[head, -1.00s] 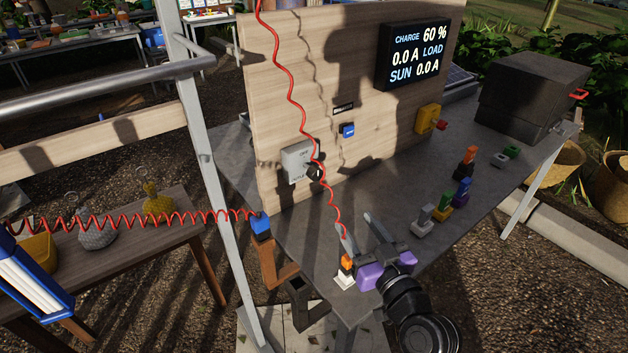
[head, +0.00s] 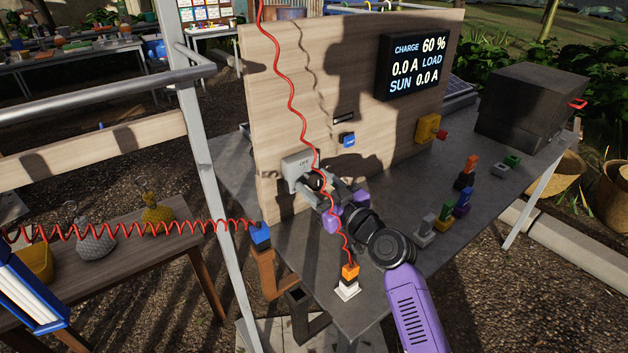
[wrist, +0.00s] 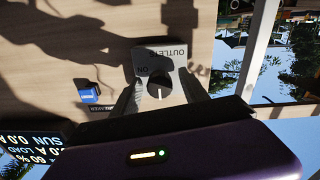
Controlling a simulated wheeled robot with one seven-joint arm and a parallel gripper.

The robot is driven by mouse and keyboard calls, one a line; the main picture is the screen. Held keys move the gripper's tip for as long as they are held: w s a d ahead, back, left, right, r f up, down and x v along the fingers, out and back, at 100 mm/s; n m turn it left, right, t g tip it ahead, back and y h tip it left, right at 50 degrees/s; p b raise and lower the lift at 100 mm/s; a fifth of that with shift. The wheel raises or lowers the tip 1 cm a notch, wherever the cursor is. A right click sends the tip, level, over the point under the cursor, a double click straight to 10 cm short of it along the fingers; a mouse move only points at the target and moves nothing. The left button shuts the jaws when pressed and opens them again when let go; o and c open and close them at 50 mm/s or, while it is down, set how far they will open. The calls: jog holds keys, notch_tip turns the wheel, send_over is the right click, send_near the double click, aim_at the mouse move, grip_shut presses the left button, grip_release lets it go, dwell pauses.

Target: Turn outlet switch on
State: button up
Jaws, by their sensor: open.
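The outlet switch is a grey box (head: 298,163) on the wooden panel, with a dark round knob (wrist: 159,87) at its middle. In the wrist view, which is upside down, the box (wrist: 158,60) bears the words OUTLETS and ON, and a white pointer shows on the knob. My gripper (wrist: 160,93) is open, one finger on each side of the knob. I cannot tell whether the fingers touch it. In the head view my gripper (head: 318,187) partly hides the knob and the lower part of the box.
A blue button (head: 347,139) and a yellow box with a red knob (head: 428,128) are on the panel. The display (head: 413,67) reads 60 %, 0.0 A load. A red coiled cord (head: 292,105) hangs across the switch to an orange-topped plug (head: 349,272). Several coloured blocks (head: 445,210) stand at right.

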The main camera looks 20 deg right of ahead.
jog(key=shift+w+a, duration=0.15)
jog(key=shift+w, duration=0.3)
jog(key=shift+c, duration=0.2)
grip_shut()
